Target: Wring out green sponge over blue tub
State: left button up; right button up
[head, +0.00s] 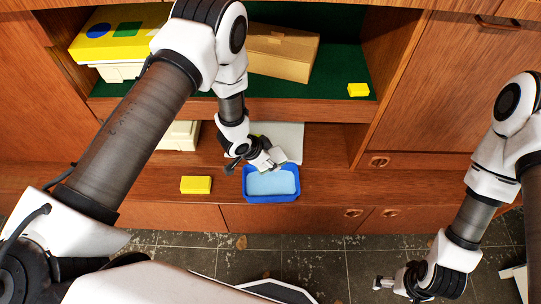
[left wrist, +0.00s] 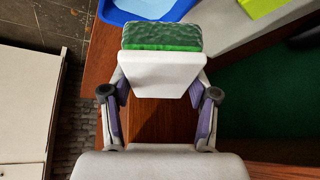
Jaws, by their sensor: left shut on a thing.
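The blue tub (head: 271,198) sits on the wooden ledge with pale blue inside it. Its corner shows at the top of the left wrist view (left wrist: 115,15). My left gripper (head: 272,161) is at the tub's back left edge in the head view. In the left wrist view, it is shut on the green sponge (left wrist: 160,37), which has a mottled dark green layer and a brighter green layer. A white gripper part hides the sponge's near side. I cannot make the sponge out in the head view. My right gripper (head: 380,283) is low at the right, far from the tub; its jaws are unclear.
A yellow block (head: 196,184) lies left of the tub. A pale flat board (head: 291,137) lies behind it, with a yellow-green item (left wrist: 261,7) on it. The shelf above holds a cardboard box (head: 281,52), another yellow block (head: 358,89) and a yellow-lidded box (head: 105,48).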

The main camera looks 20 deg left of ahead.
pick_arm(q)
jog(key=shift+b+x, duration=0.6)
jog(key=shift+x, duration=0.25)
notch_tip(320, 180, down, 6)
jog(key=b, duration=0.4)
jog(key=shift+s+r+b, duration=0.15)
jog(key=shift+s+b, duration=0.05)
jog(key=shift+b, duration=0.1)
pick_arm(e)
jog(key=f, duration=0.3)
jog(key=w+f, duration=0.1)
jog(key=f, duration=0.1)
jog(key=shift+d+f, duration=0.1)
jog(key=shift+d, duration=0.1)
pick_arm(q)
jog(key=shift+a, duration=0.1)
pick_arm(e)
jog(key=shift+s, duration=0.1)
pick_arm(q)
jog(key=o, duration=0.3)
jog(key=shift+o, duration=0.6)
